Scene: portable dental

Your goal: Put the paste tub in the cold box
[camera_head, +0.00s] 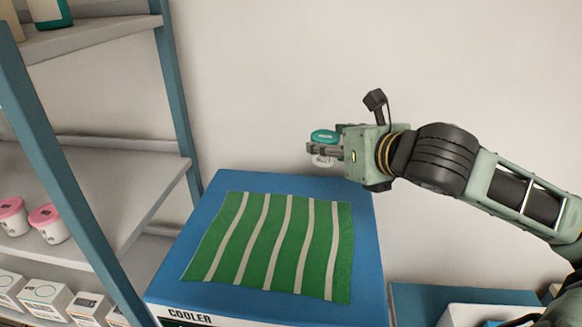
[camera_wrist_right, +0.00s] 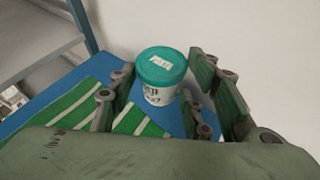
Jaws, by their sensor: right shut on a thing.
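The paste tub, white with a teal lid, shows between the fingers of my right gripper (camera_head: 325,149) in the head view. In the right wrist view the paste tub (camera_wrist_right: 161,75) is upright between the fingers (camera_wrist_right: 160,95). My right gripper is shut on it and holds it above the back right part of the blue cold box (camera_head: 365,235), marked COOLER. The cold box's lid is closed, and a green and white striped cloth (camera_head: 270,245) lies flat over its top. My left gripper is not in view.
A shelf unit with blue posts (camera_head: 60,170) stands on the left. It holds pink-lidded tubs (camera_head: 48,222) and several white boxes (camera_head: 42,296). A blue surface with a white container (camera_head: 480,313) is at the lower right. A plain wall is behind.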

